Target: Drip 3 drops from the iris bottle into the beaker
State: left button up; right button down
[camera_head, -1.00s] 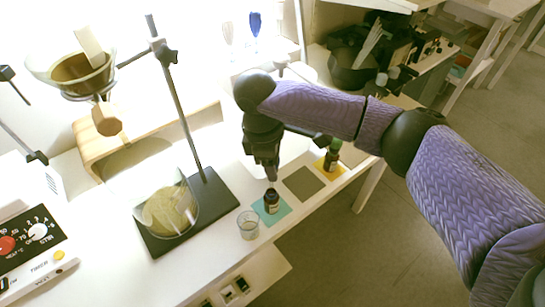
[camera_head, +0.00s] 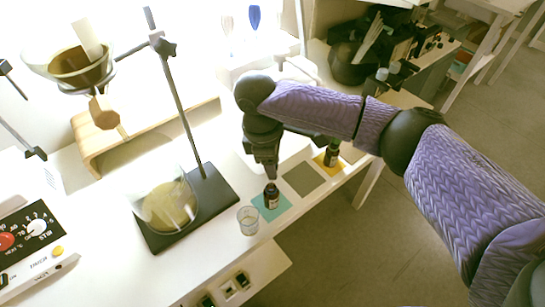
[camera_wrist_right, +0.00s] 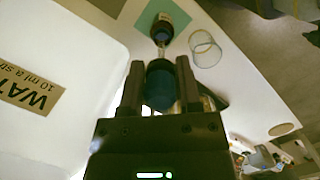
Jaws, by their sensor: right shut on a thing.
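A dark bottle (camera_head: 271,196) with a pale label stands on a teal mat (camera_head: 285,205); I cannot read its name. My right gripper (camera_head: 271,174) is right above it, pointing down. In the right wrist view the right gripper (camera_wrist_right: 160,82) is shut on the dark blue dropper bulb (camera_wrist_right: 160,88). The clear dropper stem (camera_wrist_right: 160,46) runs to the mouth of the bottle (camera_wrist_right: 164,24); I cannot tell how far it is inside. The clear glass beaker (camera_head: 248,221) stands just left of the bottle; the wrist view also shows it (camera_wrist_right: 206,50). My left gripper is out of view.
A second bottle (camera_head: 331,154) stands on a yellow mat (camera_head: 322,162); an empty grey mat (camera_head: 304,180) lies between. A large glass vessel (camera_head: 170,205) stands on a black stand base (camera_head: 215,205) at left. The table's front edge is near the beaker.

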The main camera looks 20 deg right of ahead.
aim_at(273, 184)
jog(key=shift+f+b, duration=0.45)
jog(key=shift+f, duration=1.1)
jog(key=shift+f+b, duration=0.3)
jog(key=shift+f, duration=0.4)
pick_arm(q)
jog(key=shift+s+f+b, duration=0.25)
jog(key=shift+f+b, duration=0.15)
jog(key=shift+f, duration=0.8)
pick_arm(e)
jog(key=shift+f, duration=1.05)
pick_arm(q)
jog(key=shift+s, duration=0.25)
pick_arm(e)
jog(key=c, duration=0.8)
grip_release()
jog(key=shift+c, duration=0.8)
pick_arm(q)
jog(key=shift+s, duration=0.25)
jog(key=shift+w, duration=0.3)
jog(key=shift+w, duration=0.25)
